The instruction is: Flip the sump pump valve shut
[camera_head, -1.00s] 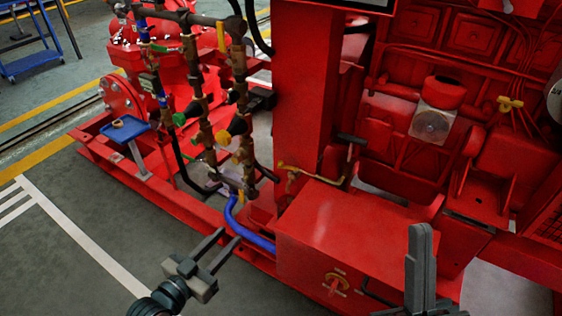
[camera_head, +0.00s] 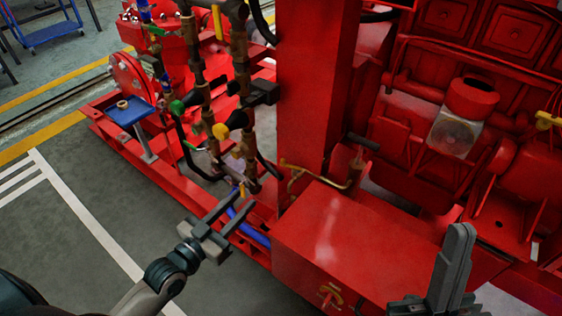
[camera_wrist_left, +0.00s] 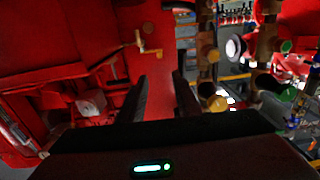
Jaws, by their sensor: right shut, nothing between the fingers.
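A small brass pump with a black T-handle (camera_head: 358,152) stands beside the red upright, above the red box. A curved brass pipe (camera_head: 320,178) runs left from it to a brass end fitting (camera_head: 290,168). A similar brass fitting shows in the left wrist view (camera_wrist_left: 141,44), beyond the fingers. I cannot make out a valve lever's position. My left gripper (camera_head: 244,198) is open and empty, left of the brass end and apart from it; its dark fingers also show in the left wrist view (camera_wrist_left: 161,95). My right gripper (camera_head: 463,232) is shut and empty at the lower right.
The red box (camera_head: 350,235) has a brass-coloured rotary handle (camera_head: 331,294) on its front. Vertical valve pipework (camera_head: 243,60) and a blue hose (camera_head: 252,234) stand near my left gripper. The red engine (camera_head: 430,150) fills the right. Open floor lies at left.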

